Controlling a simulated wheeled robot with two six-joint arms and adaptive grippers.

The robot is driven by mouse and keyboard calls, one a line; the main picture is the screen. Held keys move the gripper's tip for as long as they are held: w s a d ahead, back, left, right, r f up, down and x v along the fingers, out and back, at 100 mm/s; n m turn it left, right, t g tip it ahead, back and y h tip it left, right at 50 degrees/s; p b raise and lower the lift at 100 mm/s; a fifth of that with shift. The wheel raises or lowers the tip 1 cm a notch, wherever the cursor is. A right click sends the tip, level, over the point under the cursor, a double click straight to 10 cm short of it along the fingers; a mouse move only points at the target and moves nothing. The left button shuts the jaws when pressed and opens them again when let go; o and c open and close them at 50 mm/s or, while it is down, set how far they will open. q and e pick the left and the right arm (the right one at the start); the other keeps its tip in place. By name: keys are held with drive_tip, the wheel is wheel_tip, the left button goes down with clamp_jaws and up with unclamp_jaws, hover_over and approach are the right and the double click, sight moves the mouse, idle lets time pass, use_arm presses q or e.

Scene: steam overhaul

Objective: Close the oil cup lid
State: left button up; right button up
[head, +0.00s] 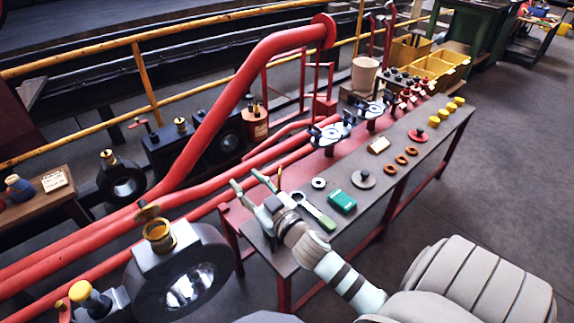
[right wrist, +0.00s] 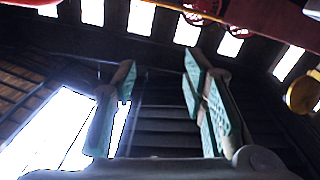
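A brass oil cup (head: 160,237) stands on top of a dark bearing block with a large shiny bore, at the lower left of the head view. Its round lid (head: 147,211) is tipped up above the cup, so the cup stands open. My right gripper (head: 245,178) is to the right of the cup and higher in the picture, over the near end of the bench. Its fingers are spread and empty. The right wrist view also shows the two fingers (right wrist: 160,95) apart with nothing between them. My left gripper is not in view.
Thick red pipes (head: 110,225) run behind the cup. A yellow-topped fitting (head: 88,297) is left of the block. Other brass cups stand farther back.

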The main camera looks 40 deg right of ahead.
drive_tip(key=s+f+m+g+h, duration=0.2)
drive_tip(key=s+f+g, duration=0.7)
drive_tip(key=s+f, duration=0.4)
drive_tip(key=shift+s, duration=0.2)
drive_tip(key=shift+d, duration=0.1)
